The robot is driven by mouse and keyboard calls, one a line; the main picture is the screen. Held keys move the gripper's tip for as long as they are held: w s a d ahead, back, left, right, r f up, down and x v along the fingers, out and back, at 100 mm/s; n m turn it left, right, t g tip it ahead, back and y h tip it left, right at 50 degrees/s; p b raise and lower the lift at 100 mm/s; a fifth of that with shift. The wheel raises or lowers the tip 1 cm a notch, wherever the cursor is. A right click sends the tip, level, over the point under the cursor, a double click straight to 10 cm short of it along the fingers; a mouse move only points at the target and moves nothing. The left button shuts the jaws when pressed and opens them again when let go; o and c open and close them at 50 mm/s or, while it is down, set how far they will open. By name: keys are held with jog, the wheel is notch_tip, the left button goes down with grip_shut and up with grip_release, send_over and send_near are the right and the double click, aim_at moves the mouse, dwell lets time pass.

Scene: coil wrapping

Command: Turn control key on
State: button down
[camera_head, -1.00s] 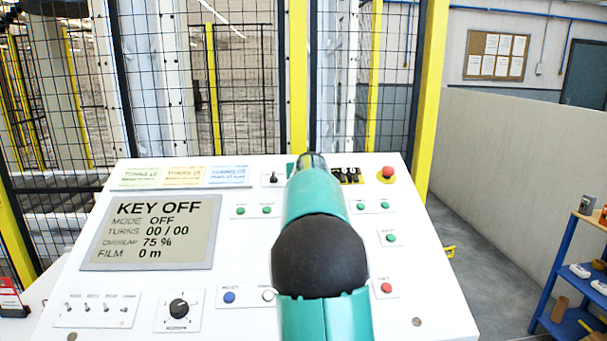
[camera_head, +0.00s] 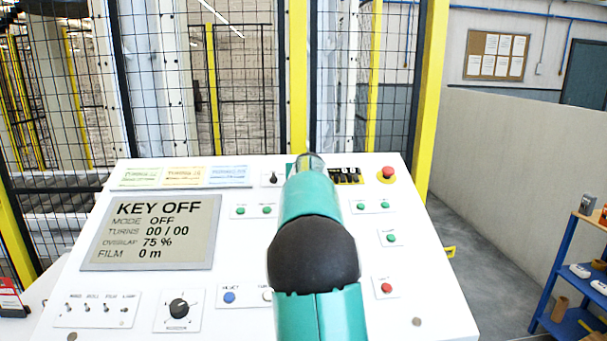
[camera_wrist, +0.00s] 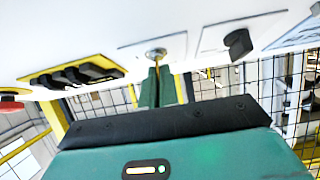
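The control key (camera_wrist: 157,67) shows in the wrist view as a thin brass-coloured piece at a round silver lock (camera_wrist: 156,52) on a white plate. My gripper (camera_wrist: 158,74) has its two green fingers close together at the lock, one on each side of the key, and they look closed on it. In the head view my arm hides the lock and the key. The panel display (camera_head: 150,232) reads KEY OFF, MODE OFF, TURNS 00 / 00, OVERLAP 75 %, FILM 0 m.
A black selector knob (camera_wrist: 237,43) is beside the lock; on its other side is a yellow plate with black switches (camera_wrist: 75,75). A red emergency button (camera_head: 387,173) sits at the panel's far right corner. A mesh fence (camera_head: 248,90) stands behind the panel.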

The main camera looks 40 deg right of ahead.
jog(key=shift+w+a+m, duration=0.1)
jog(key=shift+m, duration=0.2)
jog(key=shift+w+a+m+g+h, duration=0.1)
jog(key=shift+m+g+h, duration=0.4)
jog(key=shift+m, duration=0.3)
jog(key=m+g, duration=0.1)
jog(key=m, duration=0.1)
jog(key=m+g+h, duration=0.1)
jog(key=m+g, duration=0.1)
jog(key=shift+w+m+h, duration=0.1)
jog(key=shift+m+h, duration=0.2)
jog(key=m+g, duration=0.3)
jog(key=m, duration=0.2)
jog(key=shift+w+r+g+h, duration=0.1)
jog(key=shift+g+h, duration=0.2)
jog(key=shift+g, duration=0.1)
jog(key=shift+m+g, duration=0.9)
jog(key=shift+m, duration=0.4)
jog(key=shift+w+m+g+y, duration=0.1)
jog(key=shift+m+g+y, duration=0.2)
jog(key=shift+m+y, duration=0.15)
jog(key=c, duration=1.7)
grip_release()
